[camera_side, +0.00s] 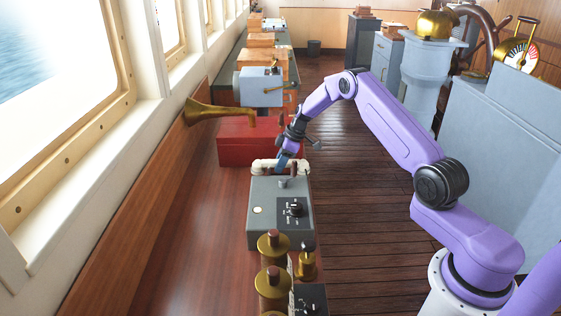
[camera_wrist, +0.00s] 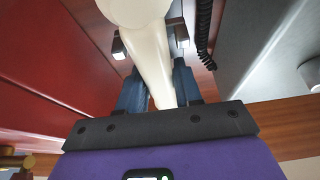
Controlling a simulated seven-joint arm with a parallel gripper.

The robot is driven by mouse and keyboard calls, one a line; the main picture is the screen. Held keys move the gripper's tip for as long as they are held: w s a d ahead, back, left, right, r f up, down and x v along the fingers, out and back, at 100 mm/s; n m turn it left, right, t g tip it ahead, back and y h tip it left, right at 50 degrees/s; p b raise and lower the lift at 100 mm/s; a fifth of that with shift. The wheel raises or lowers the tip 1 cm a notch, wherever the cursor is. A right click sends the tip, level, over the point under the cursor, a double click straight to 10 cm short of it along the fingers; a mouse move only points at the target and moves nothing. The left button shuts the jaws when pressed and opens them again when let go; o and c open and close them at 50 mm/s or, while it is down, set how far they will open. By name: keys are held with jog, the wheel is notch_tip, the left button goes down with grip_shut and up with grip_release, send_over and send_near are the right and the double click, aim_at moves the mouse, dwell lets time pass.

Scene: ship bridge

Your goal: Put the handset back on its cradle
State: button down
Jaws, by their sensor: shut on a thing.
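The cream handset (camera_side: 263,167) is at the far edge of the grey radio box (camera_side: 262,190) in the side view. My gripper (camera_side: 281,163) reaches down to its middle and is shut on it. In the wrist view the handset (camera_wrist: 152,60) runs between the two fingers of my gripper (camera_wrist: 151,40), with its rounded end at the top. The cradle is not clear in either view; small dark brown parts show by the handset in the side view. I cannot tell whether the handset touches the box.
A black coiled cord (camera_wrist: 204,30) hangs beside the grey box in the wrist view. Brass posts (camera_side: 271,280) stand in front. The wooden counter (camera_side: 190,220) is clear at left.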

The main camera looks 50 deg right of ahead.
jog(key=c, duration=0.7)
grip_release()
jog(key=v, duration=1.7)
jog(key=shift+s+d+r, duration=0.1)
jog(key=shift+r, duration=0.15)
